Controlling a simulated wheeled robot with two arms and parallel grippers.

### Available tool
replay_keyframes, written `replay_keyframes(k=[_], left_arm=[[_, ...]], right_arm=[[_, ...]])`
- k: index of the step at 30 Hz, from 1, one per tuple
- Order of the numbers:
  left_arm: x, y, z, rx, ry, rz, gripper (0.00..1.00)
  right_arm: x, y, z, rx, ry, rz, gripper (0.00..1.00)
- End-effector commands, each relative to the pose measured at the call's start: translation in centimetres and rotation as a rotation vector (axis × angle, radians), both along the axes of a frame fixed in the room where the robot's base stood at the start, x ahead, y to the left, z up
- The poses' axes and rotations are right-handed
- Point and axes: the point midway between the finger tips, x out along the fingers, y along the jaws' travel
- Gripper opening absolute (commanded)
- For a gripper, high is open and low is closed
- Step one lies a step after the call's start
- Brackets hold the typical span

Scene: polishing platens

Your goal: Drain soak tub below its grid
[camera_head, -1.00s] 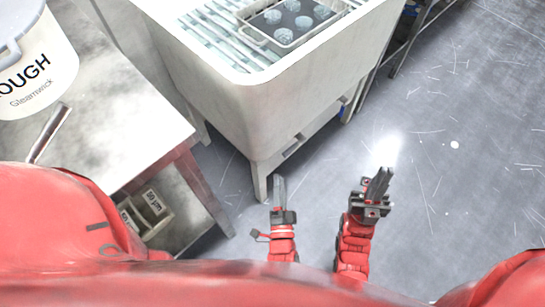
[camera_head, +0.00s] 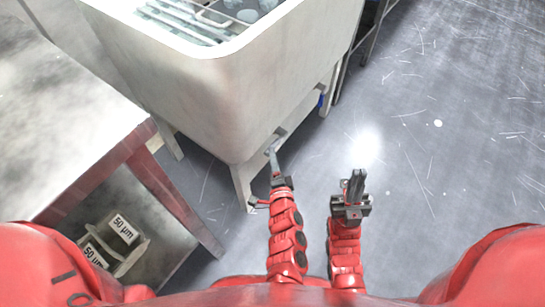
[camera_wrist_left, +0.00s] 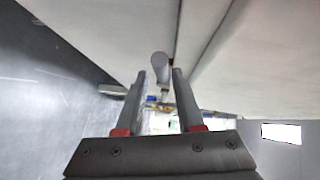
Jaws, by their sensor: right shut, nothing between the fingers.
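The white soak tub (camera_head: 230,95) stands on legs, its grid (camera_head: 185,20) partly in view at the top. A grey bar-like part (camera_head: 281,133) shows low on the tub's near side. My left gripper (camera_head: 271,152) is just below that part, beside the tub's lower edge. In the left wrist view its two fingers (camera_wrist_left: 159,78) are apart and empty. A grey rounded cylinder end (camera_wrist_left: 159,66) lies ahead between the fingertips; I cannot tell whether they touch it. My right gripper (camera_head: 356,178) is shut and empty over the floor, right of the tub.
A worktable (camera_head: 60,90) with a lower shelf stands at the left. A bin holding boxes marked 50 µm (camera_head: 123,229) sits on that shelf. A small blue part (camera_head: 321,101) shows under the tub. The floor at the right (camera_head: 450,170) is clear.

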Motion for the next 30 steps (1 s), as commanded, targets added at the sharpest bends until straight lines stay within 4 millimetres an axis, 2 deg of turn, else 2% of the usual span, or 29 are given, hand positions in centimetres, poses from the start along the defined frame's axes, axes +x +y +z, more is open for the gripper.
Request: replay_keyframes(k=[1,6,17,23,30], left_arm=[[0.9,0.2,-0.7,-0.001,-0.003,0.002,0.37],[2.5,0.5,-0.5,0.002,-0.002,0.002,0.37],[2.9,0.5,-0.3,0.001,0.0,0.001,0.37],[2.9,0.5,-0.3,0.001,0.0,0.0,0.01],[2.9,0.5,-0.3,0.001,0.0,0.0,0.0]], right_arm=[[-0.1,0.0,-1.2,-0.009,-0.007,-0.001,0.0],[-0.4,0.0,-2.0,-0.03,-0.024,-0.003,0.0],[-0.5,0.0,-1.9,-0.035,-0.03,-0.003,0.0],[-0.5,0.0,-1.9,-0.035,-0.03,-0.003,0.0],[-0.5,0.0,-1.9,-0.035,-0.03,-0.003,0.0]])
